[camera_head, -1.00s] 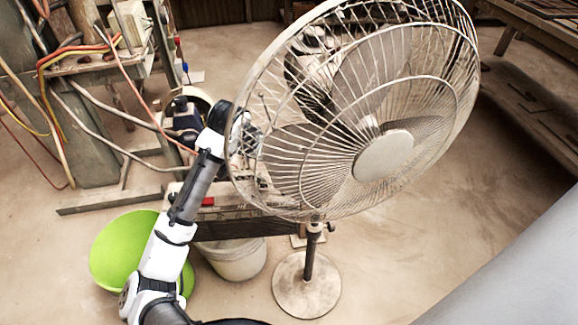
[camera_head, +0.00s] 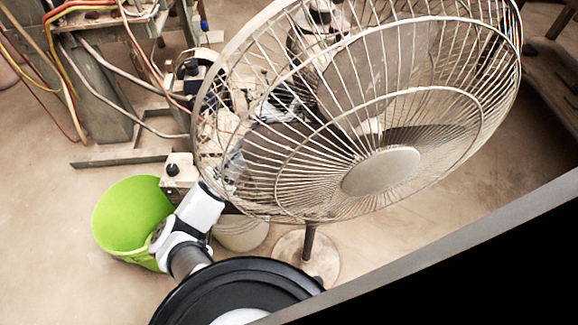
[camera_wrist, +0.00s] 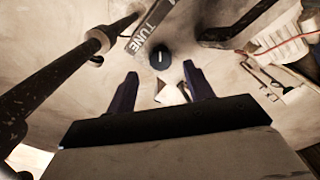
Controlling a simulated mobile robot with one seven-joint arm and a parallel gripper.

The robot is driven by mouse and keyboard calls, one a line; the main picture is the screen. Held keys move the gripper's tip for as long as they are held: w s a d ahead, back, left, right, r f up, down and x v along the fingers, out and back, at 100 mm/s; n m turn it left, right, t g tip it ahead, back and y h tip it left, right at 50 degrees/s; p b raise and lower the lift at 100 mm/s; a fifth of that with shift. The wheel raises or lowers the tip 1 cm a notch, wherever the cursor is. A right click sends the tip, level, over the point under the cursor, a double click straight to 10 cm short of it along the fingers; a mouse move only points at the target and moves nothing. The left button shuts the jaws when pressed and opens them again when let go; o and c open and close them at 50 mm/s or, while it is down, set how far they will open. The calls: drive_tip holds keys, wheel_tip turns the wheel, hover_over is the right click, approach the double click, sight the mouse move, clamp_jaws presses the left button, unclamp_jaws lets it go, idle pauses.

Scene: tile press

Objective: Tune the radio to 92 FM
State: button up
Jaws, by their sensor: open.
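In the wrist view, a small round black knob (camera_wrist: 160,57) with a white pointer line sits on a pale surface. A dark label reading TUNE (camera_wrist: 150,33) lies just beyond it. My gripper (camera_wrist: 160,70) is open, its two dark fingers spread to either side of the near side of the knob. I cannot tell whether a finger touches it. The station scale does not show readably. In the head view, a beige box with a black round part (camera_head: 173,168) shows beside my arm; the rest is hidden behind the arm and fan. My gripper is not clearly visible there.
A large wire-caged standing fan (camera_head: 380,172) stands close to my arm on the right. A green bin (camera_head: 130,215) and a pale bucket (camera_head: 243,235) stand on the floor. Machinery with loose cables (camera_head: 95,95) is behind. In the wrist view, a dark rod (camera_wrist: 60,80) runs along the left.

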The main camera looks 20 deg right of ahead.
drive_tip(key=shift+f, duration=2.2)
drive_tip(key=c, duration=1)
